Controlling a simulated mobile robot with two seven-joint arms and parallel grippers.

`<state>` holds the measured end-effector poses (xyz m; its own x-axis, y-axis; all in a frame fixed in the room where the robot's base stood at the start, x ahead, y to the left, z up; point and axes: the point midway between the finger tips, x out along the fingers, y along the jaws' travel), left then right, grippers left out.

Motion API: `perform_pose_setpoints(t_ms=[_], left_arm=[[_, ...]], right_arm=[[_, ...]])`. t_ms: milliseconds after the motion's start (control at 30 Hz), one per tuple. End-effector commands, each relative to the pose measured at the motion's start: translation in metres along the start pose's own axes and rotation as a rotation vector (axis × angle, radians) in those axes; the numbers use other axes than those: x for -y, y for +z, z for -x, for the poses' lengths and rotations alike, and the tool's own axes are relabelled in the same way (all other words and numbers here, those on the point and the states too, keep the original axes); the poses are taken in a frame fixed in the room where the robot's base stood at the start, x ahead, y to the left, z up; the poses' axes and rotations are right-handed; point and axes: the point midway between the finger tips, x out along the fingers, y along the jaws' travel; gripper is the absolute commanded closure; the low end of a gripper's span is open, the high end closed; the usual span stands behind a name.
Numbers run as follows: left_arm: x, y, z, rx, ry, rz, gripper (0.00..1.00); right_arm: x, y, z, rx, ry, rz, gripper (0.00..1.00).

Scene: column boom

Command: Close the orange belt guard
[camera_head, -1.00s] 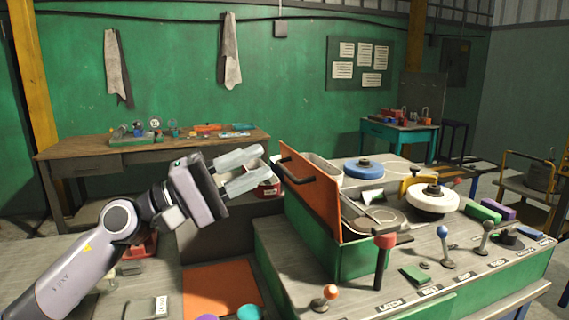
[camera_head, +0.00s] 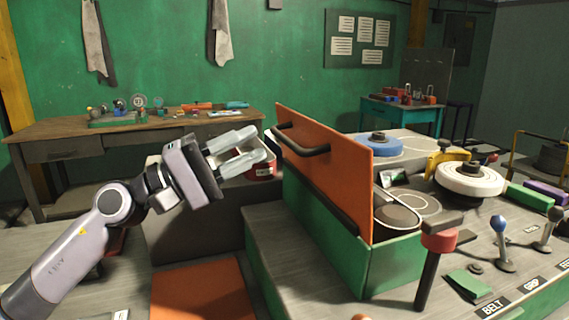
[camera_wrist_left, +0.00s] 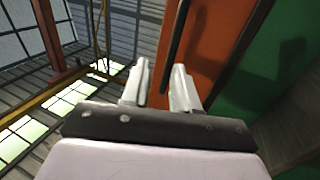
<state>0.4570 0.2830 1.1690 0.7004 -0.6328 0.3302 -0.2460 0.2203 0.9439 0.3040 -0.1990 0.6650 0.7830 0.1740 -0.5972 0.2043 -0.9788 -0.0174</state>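The orange belt guard (camera_head: 335,185) stands upright, open, along the left side of the green housing (camera_head: 395,265). Its black bar handle (camera_head: 300,140) is on the face toward my left arm. My left gripper (camera_head: 256,143) is open and empty, just left of the handle, with its fingers pointing toward the guard. In the left wrist view the two fingers (camera_wrist_left: 160,85) are spread. The orange guard (camera_wrist_left: 215,40) and the dark handle bar (camera_wrist_left: 178,45) lie beyond them; I cannot tell whether they touch. My right gripper is not in view.
Right of the guard are a blue disc (camera_head: 380,140), a white wheel (camera_head: 470,178) and a red-topped lever (camera_head: 438,240). A blue-knobbed lever (camera_head: 500,227) stands further right. A red container (camera_head: 262,168) sits behind my left gripper. A wooden bench (camera_head: 60,150) stands at the back left.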

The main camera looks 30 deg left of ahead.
Motion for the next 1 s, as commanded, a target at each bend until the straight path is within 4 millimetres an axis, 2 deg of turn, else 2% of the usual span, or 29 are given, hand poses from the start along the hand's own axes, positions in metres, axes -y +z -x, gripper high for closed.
perform_pose_setpoints(t_ms=[33, 100, 333, 667, 800, 1000], left_arm=[[0.011, 0.000, 0.004, 0.000, 0.000, -0.001, 0.71], [0.014, 0.000, 0.005, 0.000, 0.000, -0.001, 0.71], [0.013, -0.001, 0.000, -0.001, 0.002, -0.001, 0.71], [0.009, -0.001, -0.035, 0.000, 0.003, 0.001, 0.71], [0.010, 0.000, -0.051, 0.000, 0.002, 0.001, 0.71], [0.013, -0.001, -0.064, -0.001, 0.002, -0.001, 0.71]], right_arm=[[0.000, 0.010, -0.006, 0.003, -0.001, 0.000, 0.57], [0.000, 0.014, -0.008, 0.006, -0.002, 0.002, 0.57], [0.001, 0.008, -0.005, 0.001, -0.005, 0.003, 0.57], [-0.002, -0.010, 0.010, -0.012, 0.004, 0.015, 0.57], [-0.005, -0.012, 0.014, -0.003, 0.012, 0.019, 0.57], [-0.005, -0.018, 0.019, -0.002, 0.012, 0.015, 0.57]])
